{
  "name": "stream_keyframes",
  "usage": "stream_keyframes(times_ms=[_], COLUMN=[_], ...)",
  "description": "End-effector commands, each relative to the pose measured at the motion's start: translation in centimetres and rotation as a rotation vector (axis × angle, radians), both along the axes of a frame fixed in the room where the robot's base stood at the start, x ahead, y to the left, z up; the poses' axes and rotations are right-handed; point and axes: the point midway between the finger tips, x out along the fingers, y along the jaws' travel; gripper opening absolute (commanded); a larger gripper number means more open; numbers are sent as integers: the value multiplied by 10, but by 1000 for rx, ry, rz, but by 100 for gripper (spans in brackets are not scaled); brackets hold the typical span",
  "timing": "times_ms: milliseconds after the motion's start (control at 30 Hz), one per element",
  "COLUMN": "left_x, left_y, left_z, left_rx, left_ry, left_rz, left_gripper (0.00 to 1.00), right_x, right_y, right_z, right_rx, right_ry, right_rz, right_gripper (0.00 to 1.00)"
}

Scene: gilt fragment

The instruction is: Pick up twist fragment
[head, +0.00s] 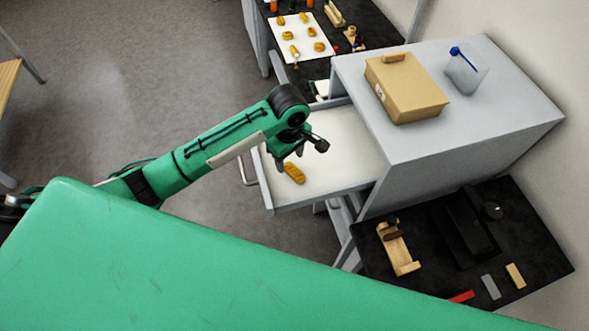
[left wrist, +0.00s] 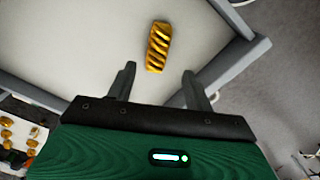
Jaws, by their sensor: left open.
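The twist fragment (head: 294,173) is a small golden, ridged piece lying on the white floor of an open drawer (head: 335,165). In the left wrist view the fragment (left wrist: 158,46) lies beyond my fingertips, roughly in line with the gap between them, its long side slightly tilted. My left gripper (head: 288,160) is over the drawer, just behind the fragment in the head view. In the left wrist view its two fingers (left wrist: 158,75) are apart with nothing between them. My right gripper is not in view.
The drawer's raised rim (left wrist: 245,60) is close to the fragment. A white sheet with several golden pieces (head: 285,38) lies on a dark bench behind. A dark bench (head: 530,240) holds tools.

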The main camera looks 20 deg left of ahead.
Motion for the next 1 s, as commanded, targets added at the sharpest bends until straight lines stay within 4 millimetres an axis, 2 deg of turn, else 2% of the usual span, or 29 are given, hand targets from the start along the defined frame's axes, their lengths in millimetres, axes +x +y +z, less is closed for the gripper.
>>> stream_keyframes(times_ms=[67, 167, 400, 667, 900, 1000], left_x=[1, 4, 7, 7, 7, 7], left_y=[0, -1, -1, -2, -2, -2], left_z=[-4, -16, -46, -50, -50, -50], left_rx=[2, 2, 1, 0, 0, 0], left_ry=[4, 4, 2, 0, 0, 0], left_rz=[0, 1, 0, -1, -1, 0], left_gripper=[53, 53, 53, 53, 5, 5], right_x=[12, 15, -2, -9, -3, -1], right_y=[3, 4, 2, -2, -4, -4], right_z=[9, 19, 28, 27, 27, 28], right_rx=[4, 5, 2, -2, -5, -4], right_ry=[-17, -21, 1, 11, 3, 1], right_rz=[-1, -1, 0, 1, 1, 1], right_gripper=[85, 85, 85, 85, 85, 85])
